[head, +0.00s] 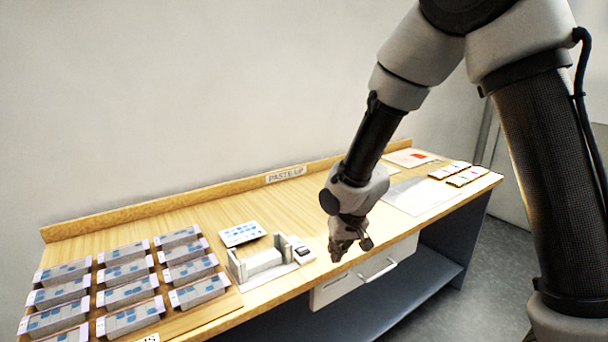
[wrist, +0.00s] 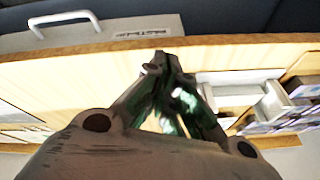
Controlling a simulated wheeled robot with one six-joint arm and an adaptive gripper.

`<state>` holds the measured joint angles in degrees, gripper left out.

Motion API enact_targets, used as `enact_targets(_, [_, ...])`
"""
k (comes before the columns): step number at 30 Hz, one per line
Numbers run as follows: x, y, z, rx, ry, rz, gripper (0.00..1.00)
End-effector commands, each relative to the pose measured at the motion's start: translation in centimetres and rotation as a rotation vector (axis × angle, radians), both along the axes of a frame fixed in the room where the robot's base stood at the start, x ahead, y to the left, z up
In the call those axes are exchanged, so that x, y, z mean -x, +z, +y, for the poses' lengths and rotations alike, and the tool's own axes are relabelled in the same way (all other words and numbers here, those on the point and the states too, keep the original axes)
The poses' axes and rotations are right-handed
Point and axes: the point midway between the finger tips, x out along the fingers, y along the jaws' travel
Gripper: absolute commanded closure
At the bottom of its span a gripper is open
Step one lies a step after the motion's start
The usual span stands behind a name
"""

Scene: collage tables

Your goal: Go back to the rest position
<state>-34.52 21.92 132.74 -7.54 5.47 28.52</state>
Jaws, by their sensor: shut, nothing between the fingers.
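My gripper (head: 347,250) hangs below my arm, over the front edge of the wooden table (head: 190,220) in the head view. It is above and in front of the drawer, apart from the tabletop things. In the wrist view my gripper (wrist: 168,62) has its fingertips together with nothing between them. The drawer front with its handle (head: 378,270) is below it, and the drawer looks shut. The handle (wrist: 65,20) also shows at the upper left of the wrist view.
Several grey trays with blue pieces (head: 128,293) fill the table's left end. A white holder (head: 262,262) and a patterned card (head: 242,234) stand left of my gripper. A white sheet (head: 415,195) and small cards (head: 465,176) lie at the right. The wall is behind.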

Motion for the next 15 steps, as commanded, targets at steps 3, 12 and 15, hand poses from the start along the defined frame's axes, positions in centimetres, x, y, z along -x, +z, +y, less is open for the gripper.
enact_targets(3, [3.2,3.0,-5.0,0.107,0.054,0.077,1.0])
enact_targets(12, [13.2,13.0,-17.6,0.203,0.077,0.215,1.0])
enact_targets(15, [16.9,16.0,-21.0,0.19,0.04,0.217,1.0])
